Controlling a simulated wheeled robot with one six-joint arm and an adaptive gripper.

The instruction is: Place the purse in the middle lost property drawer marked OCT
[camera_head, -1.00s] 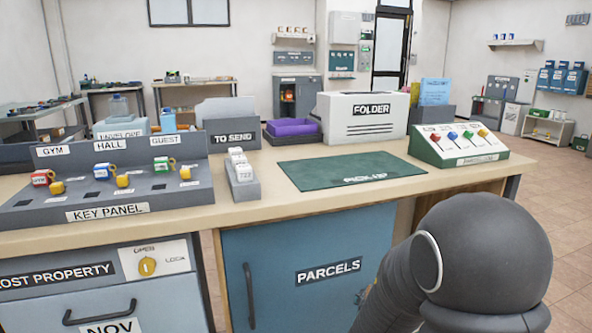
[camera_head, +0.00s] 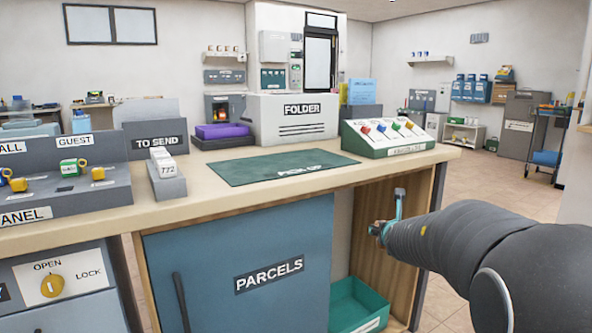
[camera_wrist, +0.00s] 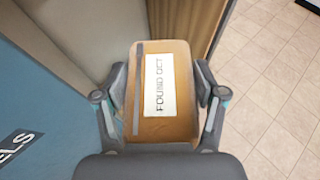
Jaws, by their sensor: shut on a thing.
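The purse (camera_wrist: 180,100) is a flat tan-orange thing with a grey strip and a white label reading FOUND OCT. In the wrist view my gripper (camera_wrist: 165,95) is shut on it, one finger at each side. In the head view my gripper (camera_head: 390,220) is in front of the open bay right of the PARCELS door, and the purse cannot be made out there. The lost property cabinet (camera_head: 90,312) is cut off at the lower left, with a yellow OPEN/LOCK knob (camera_head: 52,285). The OCT drawer is not in view.
The blue PARCELS door (camera_head: 240,230) stands between my gripper and the lost property cabinet. A green bin (camera_head: 357,305) is low in the open bay. The key panel (camera_head: 75,195) and green mat (camera_head: 250,168) are on the counter. Tiled floor is free at right.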

